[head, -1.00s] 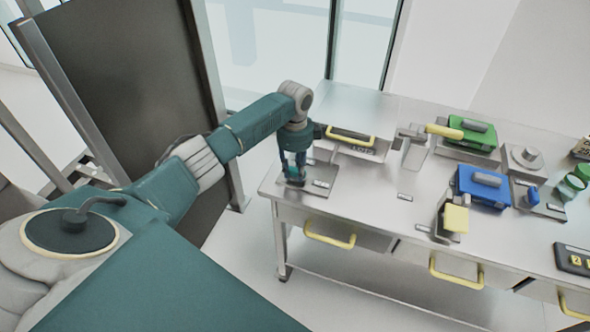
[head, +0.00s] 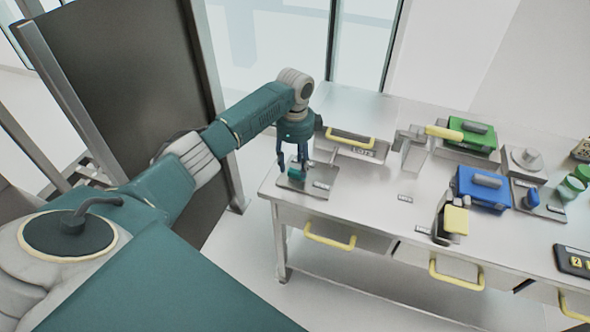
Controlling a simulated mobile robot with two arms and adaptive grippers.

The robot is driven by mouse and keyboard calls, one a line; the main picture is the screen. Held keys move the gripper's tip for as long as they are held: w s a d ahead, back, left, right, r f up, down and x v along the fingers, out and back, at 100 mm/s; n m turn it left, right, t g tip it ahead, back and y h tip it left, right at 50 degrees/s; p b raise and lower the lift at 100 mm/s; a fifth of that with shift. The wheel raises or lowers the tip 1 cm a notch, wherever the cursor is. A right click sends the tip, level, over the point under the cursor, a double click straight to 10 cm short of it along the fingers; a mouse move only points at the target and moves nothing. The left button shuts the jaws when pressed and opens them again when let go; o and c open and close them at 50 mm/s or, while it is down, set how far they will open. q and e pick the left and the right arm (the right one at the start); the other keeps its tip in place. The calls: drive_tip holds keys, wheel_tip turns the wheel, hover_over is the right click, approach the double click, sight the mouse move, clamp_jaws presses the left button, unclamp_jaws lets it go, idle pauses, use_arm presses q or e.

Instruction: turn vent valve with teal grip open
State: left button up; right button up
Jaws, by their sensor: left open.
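The vent valve's teal grip (head: 298,174) sits on a small grey base plate (head: 318,192) at the left front corner of the metal table. My left gripper (head: 293,166) points down just above the grip, with its fingers apart and nothing held between them. The fingers partly cover the valve, and I cannot tell whether one touches it. My right gripper is not in view.
The metal table (head: 372,205) also bears a box with a yellow handle (head: 350,137), a yellow lever (head: 444,132), a green case (head: 474,136), a blue case (head: 482,188) and a yellow-topped clamp (head: 455,219). Yellow-handled drawers (head: 330,237) line its front.

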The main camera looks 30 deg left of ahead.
sight(295, 172)
use_arm(q)
wheel_tip(295, 172, up, 8)
drive_tip(key=shift+r, duration=0.2)
idle(0.5)
